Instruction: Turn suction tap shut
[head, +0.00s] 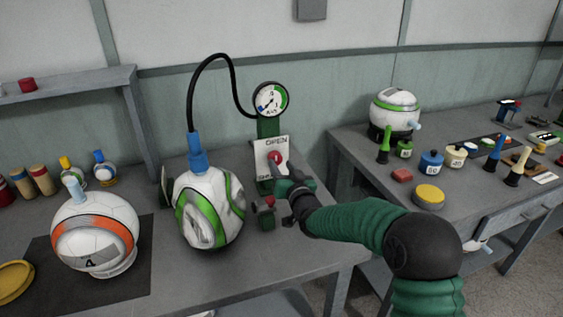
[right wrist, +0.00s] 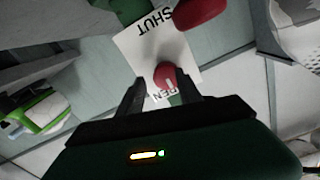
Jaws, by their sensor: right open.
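The suction tap has a red knob (head: 275,158) in front of a white plate (head: 264,148) marked OPEN at the top and SHUT at the bottom. In the right wrist view the plate (right wrist: 140,48) appears upside down, and the red knob (right wrist: 165,74) lies near the OPEN lettering. My right gripper (head: 283,180) is open just in front of the plate. In the right wrist view its fingertips (right wrist: 160,84) stand on either side of the knob's line; I cannot tell whether they touch it. The knob's exact turn is unclear. My left gripper is out of view.
A pressure gauge (head: 270,99) stands above the plate, with a black hose (head: 211,58) running to a green-and-white ball (head: 209,208). Another red knob (head: 265,203) is below the plate. An orange-and-white ball (head: 94,232) sits left. A second bench (head: 370,165) at right holds jars and tools.

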